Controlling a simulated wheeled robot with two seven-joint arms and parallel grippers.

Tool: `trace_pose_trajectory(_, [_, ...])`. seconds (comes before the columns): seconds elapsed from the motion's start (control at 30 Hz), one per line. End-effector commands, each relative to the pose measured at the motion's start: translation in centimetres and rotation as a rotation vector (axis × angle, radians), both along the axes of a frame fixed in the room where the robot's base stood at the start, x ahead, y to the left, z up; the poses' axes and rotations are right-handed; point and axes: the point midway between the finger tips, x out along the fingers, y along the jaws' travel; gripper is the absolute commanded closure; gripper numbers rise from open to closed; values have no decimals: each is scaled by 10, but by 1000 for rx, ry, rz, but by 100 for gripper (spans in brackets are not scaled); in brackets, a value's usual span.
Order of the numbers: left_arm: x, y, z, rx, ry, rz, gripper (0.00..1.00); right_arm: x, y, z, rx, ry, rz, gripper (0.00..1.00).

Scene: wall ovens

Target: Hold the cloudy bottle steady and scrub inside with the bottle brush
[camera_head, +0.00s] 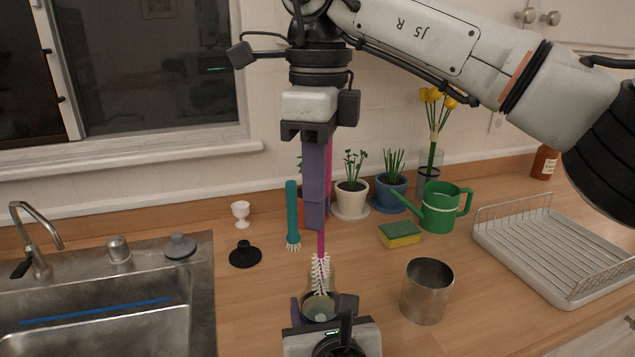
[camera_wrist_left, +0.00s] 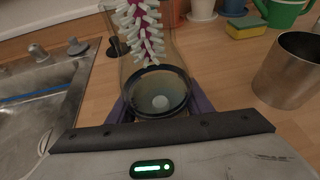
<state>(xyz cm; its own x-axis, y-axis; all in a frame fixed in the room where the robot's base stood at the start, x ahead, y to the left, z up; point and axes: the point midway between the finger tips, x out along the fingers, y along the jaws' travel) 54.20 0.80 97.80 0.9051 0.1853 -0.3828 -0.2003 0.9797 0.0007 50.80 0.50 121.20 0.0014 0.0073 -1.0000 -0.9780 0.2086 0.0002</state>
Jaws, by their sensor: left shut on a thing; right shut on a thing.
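The cloudy bottle (camera_head: 309,283) is upright at the bottom centre of the head view, clear-walled with a dark ring low down. My left gripper (camera_head: 320,312) is shut on it; its purple fingers flank the bottle in the left wrist view, where the bottle (camera_wrist_left: 158,92) shows a murky inside and a pale round spot. My right gripper (camera_head: 315,215), with purple fingers, points down from above, shut on the magenta handle of the bottle brush (camera_head: 320,272). The white bristles (camera_wrist_left: 143,30) overlap the bottle's clear upper part, above the dark ring. How deep they sit inside is hard to tell.
A steel cup (camera_head: 427,292) stands right of the bottle. Behind are a teal brush (camera_head: 292,215), a sponge (camera_head: 400,234), a green watering can (camera_head: 440,207) and potted plants. A dish rack (camera_head: 555,255) is at right, the sink (camera_head: 100,300) at left, a black stopper (camera_head: 245,256) between.

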Motion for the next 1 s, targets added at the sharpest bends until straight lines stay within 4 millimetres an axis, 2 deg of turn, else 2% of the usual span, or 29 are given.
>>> trace_pose_trajectory(0.6, [0,0,1,0,-1,-1,91,0,0,-41,0,0,0,100])
trace_pose_trajectory(1.0, [0,0,1,0,-1,-1,91,0,0,-50,-1,0,0,100])
